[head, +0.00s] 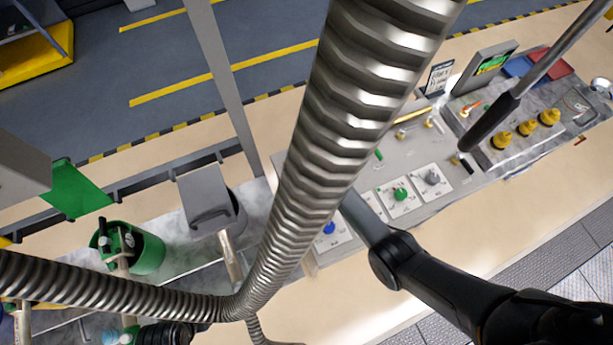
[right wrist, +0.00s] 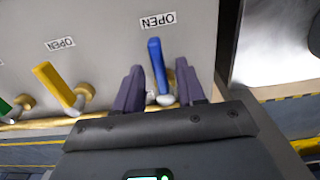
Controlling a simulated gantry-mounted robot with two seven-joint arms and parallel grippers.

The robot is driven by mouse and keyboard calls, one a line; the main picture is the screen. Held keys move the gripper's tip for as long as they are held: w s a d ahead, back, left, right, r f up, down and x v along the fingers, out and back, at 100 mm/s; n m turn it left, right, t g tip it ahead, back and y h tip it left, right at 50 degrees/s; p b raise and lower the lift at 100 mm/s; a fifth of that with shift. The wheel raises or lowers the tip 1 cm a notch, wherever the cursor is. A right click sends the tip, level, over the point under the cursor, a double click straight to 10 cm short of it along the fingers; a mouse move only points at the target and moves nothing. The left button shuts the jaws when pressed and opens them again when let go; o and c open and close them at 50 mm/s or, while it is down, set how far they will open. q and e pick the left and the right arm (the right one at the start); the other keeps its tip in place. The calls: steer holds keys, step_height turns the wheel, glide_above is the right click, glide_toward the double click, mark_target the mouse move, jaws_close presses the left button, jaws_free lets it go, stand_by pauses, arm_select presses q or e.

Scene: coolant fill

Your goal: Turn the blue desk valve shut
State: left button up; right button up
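In the right wrist view, the blue desk valve is a blue lever (right wrist: 157,66) on a brass pipe fitting, pointing up toward a white "OPEN" label (right wrist: 158,20). My right gripper (right wrist: 160,82) is open, with one dark purple finger on each side of the lever. A gap shows between the lever and each finger, and the lever's lower end is partly hidden near the gripper body. In the head view, my right arm reaches in from the lower right, and its gripper and the blue lever are hidden behind a large ribbed metal hose (head: 335,125). I cannot make out my left gripper.
A yellow lever (right wrist: 55,84) and a green lever (right wrist: 12,110) stand left of the blue one in the right wrist view. The head view shows blue (head: 330,228), green (head: 400,193) and grey (head: 432,177) knobs on the desk, and a green bucket (head: 148,254) at left.

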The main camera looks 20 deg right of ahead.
jaws_close()
stand_by(0.3)
steer(key=shift+w, duration=0.1)
